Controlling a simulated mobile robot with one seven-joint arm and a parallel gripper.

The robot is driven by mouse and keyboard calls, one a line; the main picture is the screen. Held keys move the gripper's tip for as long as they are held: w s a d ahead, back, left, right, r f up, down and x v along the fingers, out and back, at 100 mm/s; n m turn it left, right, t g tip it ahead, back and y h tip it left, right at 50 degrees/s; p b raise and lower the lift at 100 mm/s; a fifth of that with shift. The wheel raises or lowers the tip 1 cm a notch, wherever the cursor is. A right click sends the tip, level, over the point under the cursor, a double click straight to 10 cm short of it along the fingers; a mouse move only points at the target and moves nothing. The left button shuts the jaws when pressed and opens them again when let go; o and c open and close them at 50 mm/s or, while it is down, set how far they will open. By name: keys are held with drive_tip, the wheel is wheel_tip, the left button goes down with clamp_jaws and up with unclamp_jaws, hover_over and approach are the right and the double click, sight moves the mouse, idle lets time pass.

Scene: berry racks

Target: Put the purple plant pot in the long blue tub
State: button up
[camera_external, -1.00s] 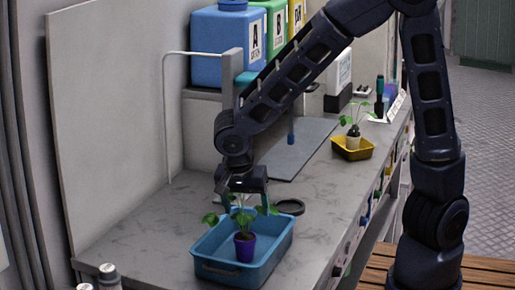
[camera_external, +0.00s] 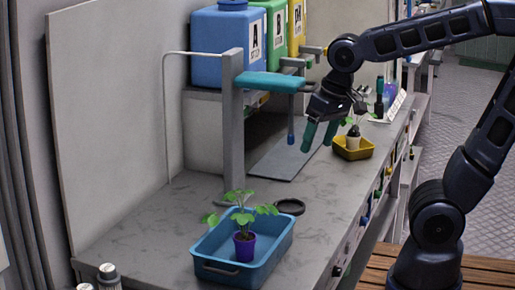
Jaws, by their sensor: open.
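The purple plant pot (camera_external: 244,246), with a green leafy seedling (camera_external: 241,211) in it, stands upright inside the long blue tub (camera_external: 275,253) at the front of the grey counter. Its base is hidden by the tub's near wall. My gripper (camera_external: 320,136) is open and empty, with teal fingers apart. It is up and to the right of the tub, well clear of the pot, in front of the yellow tray as seen here.
A yellow tray (camera_external: 340,152) with a pale potted seedling (camera_external: 353,141) stands farther back. A black ring (camera_external: 290,206) lies behind the tub. A grey post with a teal arm (camera_external: 270,81) rises mid-counter. Blue, green and yellow containers (camera_external: 228,45) stand behind. The counter's left part is clear.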

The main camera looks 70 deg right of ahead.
drive_tip(key=s+r+n+t, duration=0.1)
drive_tip(key=s+r+n, duration=0.1)
drive_tip(key=s, duration=0.3)
drive_tip(key=shift+s+r+n+h, duration=0.3)
drive_tip(key=shift+n, duration=0.5)
idle(0.6)
